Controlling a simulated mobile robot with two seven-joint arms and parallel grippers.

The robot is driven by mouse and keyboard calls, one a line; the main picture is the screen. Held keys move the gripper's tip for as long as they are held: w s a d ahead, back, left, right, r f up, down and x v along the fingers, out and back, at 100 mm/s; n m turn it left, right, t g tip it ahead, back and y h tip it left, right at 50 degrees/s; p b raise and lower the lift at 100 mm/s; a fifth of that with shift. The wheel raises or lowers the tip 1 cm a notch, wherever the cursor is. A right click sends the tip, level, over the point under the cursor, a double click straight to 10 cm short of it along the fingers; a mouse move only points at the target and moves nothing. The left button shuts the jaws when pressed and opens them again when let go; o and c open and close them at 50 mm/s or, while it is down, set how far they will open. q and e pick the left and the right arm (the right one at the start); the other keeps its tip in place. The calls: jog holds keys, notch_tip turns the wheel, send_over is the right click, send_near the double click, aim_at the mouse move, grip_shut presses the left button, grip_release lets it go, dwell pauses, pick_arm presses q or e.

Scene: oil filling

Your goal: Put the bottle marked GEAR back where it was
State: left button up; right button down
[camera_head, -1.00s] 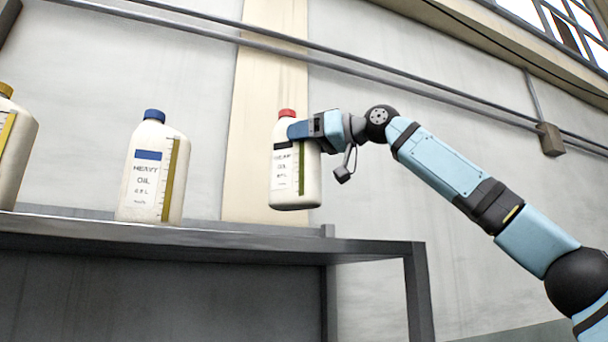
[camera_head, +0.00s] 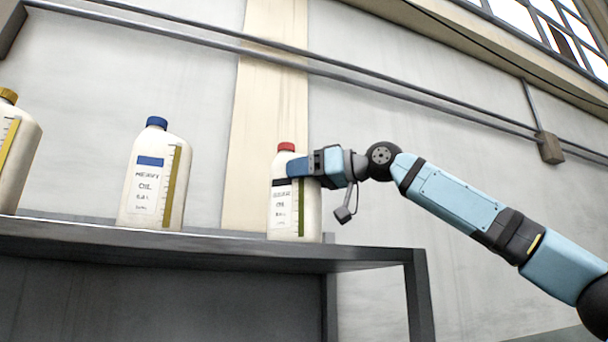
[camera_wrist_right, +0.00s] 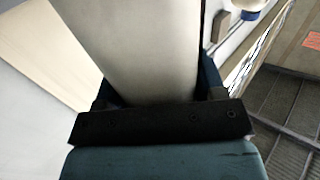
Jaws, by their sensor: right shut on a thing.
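The bottle marked GEAR (camera_head: 283,213) is cream with a red cap, a dark label band and a green strip. It is upright at the right part of the dark shelf (camera_head: 370,255). Its base appears to be at the shelf top, but I cannot tell for sure whether it touches. My right gripper (camera_head: 300,167) is shut on its upper body from the right. In the right wrist view the bottle's pale body (camera_wrist_right: 140,50) fills the space between the fingers. My left gripper is not in view.
A bottle marked HEAVY OIL (camera_head: 153,180) with a blue cap stands on the shelf to the left. A yellow-capped bottle (camera_head: 15,150) stands at the far left edge. The shelf is bare between the GEAR and HEAVY bottles. A wall is behind.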

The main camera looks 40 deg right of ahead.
jog(key=shift+c, duration=1)
grip_release()
jog(key=b+v, duration=0.1)
jog(key=v, duration=1.1)
jog(key=shift+r, duration=0.2)
